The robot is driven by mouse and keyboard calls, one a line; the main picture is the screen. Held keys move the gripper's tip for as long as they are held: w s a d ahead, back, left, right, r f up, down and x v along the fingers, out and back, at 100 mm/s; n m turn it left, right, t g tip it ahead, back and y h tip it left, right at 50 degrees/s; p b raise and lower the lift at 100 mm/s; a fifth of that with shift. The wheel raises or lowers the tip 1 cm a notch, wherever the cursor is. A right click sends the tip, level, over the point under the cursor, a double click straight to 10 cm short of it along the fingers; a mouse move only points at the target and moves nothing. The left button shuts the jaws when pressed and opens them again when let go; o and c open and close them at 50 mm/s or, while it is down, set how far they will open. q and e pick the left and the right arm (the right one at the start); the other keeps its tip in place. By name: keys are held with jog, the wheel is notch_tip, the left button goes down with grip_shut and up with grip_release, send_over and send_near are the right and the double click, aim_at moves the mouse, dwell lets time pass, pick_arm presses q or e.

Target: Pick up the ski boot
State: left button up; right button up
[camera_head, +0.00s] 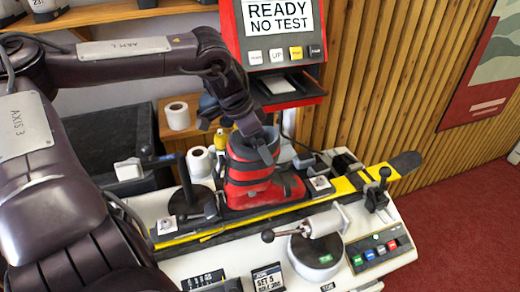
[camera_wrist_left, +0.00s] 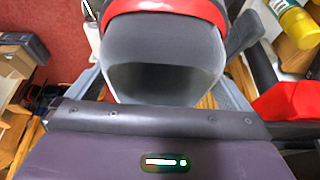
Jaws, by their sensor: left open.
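The ski boot (camera_head: 250,172) is red with a dark grey liner and black straps. It stands upright on the bench, on the long black and yellow ski. My left gripper (camera_head: 257,138) is open and comes down from above at the top of the boot's cuff. In the left wrist view the grey liner and red rim of the boot (camera_wrist_left: 165,55) fill the middle, close in front of the gripper body. Whether the fingers touch the cuff cannot be told. My right gripper is out of view.
A red test machine (camera_head: 270,73) stands behind the boot. White rolls (camera_head: 198,162) stand at its left. A lever clamp (camera_head: 315,228) and a black-knobbed lever (camera_head: 378,190) rise from the bench in front and at right. A dark bin (camera_head: 110,142) is at left.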

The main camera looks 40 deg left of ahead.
pick_arm(q)
jog(key=shift+w+d+f, duration=0.2)
jog(key=shift+w+f, duration=0.05)
jog(key=shift+f, duration=0.4)
jog(key=shift+f, duration=0.2)
jog(key=shift+c, duration=0.4)
jog(key=c, duration=0.7)
jog(key=shift+w, duration=0.1)
jog(key=shift+c, duration=1.1)
